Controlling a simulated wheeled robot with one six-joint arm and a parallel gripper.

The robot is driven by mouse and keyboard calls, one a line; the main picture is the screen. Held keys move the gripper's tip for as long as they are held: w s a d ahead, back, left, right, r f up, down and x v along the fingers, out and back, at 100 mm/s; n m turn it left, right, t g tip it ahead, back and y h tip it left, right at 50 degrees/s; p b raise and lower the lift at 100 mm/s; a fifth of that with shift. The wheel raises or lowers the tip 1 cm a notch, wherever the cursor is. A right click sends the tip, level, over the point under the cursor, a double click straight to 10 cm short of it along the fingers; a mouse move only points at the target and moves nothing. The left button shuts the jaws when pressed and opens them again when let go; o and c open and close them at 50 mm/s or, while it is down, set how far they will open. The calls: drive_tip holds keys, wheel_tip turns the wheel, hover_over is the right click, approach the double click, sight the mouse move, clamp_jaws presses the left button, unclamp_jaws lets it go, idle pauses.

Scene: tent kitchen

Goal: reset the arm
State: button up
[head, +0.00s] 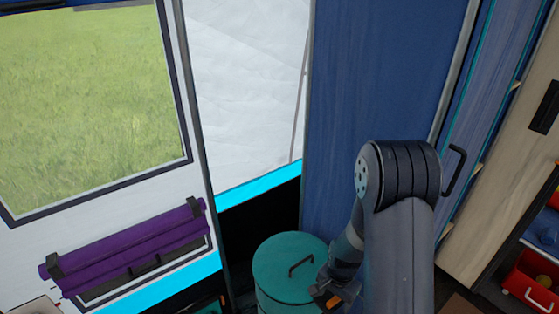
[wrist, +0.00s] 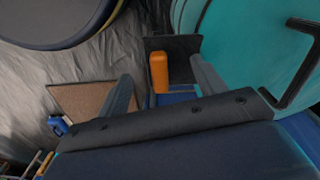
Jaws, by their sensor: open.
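My arm shows in the head view, bent at a large dark joint, with its lower part reaching down. My gripper (head: 345,293) is low in that view, just right of a teal round bin (head: 287,263) with a dark handle on its lid. In the wrist view my gripper (wrist: 161,70) shows two grey fingers spread apart. A small orange object (wrist: 158,72) appears between them in the picture; I cannot tell its distance, and I see no contact. The teal bin (wrist: 235,50) fills the right of the wrist view.
A blue cabinet door (head: 375,90) stands behind my arm. A rolled purple cloth (head: 125,245) hangs below the window at left. A red crate (head: 532,283) sits on shelves at right. In the wrist view a brown board (wrist: 90,98) lies beyond the fingers.

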drive_tip(key=shift+m, duration=1.1)
drive_tip(key=shift+r+p, duration=0.35)
drive_tip(key=shift+r, duration=0.8)
drive_tip(key=shift+s, duration=0.1)
